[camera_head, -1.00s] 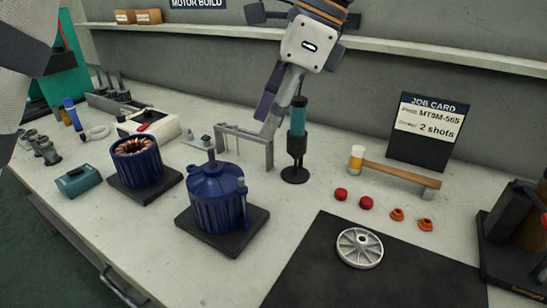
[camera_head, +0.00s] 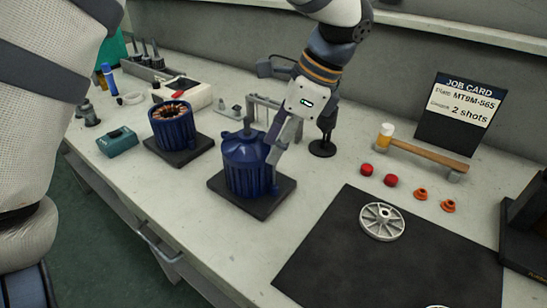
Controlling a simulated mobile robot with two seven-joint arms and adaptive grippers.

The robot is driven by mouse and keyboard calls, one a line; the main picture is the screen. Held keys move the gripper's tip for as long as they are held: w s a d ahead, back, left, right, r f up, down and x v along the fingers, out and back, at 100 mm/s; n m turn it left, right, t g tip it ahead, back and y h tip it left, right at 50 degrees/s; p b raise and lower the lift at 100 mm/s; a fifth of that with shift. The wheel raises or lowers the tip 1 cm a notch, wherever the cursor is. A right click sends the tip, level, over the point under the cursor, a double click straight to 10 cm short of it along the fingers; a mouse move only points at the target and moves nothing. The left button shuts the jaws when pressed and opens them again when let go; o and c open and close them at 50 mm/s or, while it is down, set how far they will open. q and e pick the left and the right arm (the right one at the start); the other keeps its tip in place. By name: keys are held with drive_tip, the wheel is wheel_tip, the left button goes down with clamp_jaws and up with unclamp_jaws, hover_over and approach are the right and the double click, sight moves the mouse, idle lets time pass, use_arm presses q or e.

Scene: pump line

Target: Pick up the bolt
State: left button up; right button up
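The blue motor housing (camera_head: 243,170), with a shaft standing up from its lid, sits on a dark square plate (camera_head: 250,205). My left gripper (camera_head: 273,156) reaches down from the top, with its fingers at the right side of this housing. The fingers cover the spot where a small upright bolt-like part stood in the earlier frame. I cannot make out the bolt now, nor whether the fingers touch or hold it. The finger gap is hidden by the viewing angle. My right gripper is not in view.
A second blue housing (camera_head: 173,125) with copper windings stands to the left. A dark mat (camera_head: 340,260) with a silver spoked wheel (camera_head: 382,221) lies at the right. Red caps (camera_head: 390,181), orange parts (camera_head: 448,206), a hammer (camera_head: 425,152) and the job card (camera_head: 460,105) lie beyond.

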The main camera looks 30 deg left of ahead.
use_arm(q)
clamp_jaws()
wheel_tip(320, 180, up, 10)
idle(0.3)
